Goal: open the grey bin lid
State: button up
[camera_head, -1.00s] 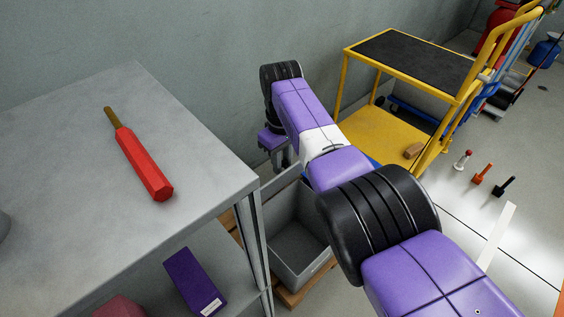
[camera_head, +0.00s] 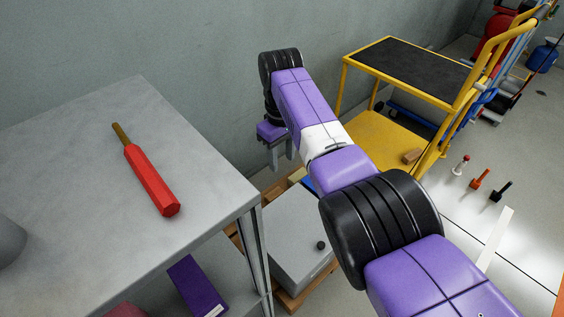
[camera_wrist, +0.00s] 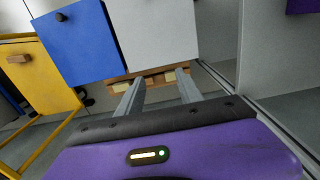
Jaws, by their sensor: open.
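In the wrist view a pale grey panel of the bin (camera_wrist: 157,32) shows beyond the fingers, without the knob in sight. My gripper (camera_head: 281,158) is open and empty, pointing down above the back of the bin near the wall. In the wrist view the two fingers (camera_wrist: 160,77) stand apart with nothing between them.
A blue bin (camera_wrist: 72,45) stands beside the grey one, mostly hidden behind my arm in the head view. Wooden pallet boards (camera_head: 290,299) lie under the bins. The table (camera_head: 85,150) holds a red-handled tool (camera_head: 152,180). A yellow trolley (camera_head: 380,135) stands at the back right.

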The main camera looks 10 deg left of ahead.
jog(key=shift+r, duration=1)
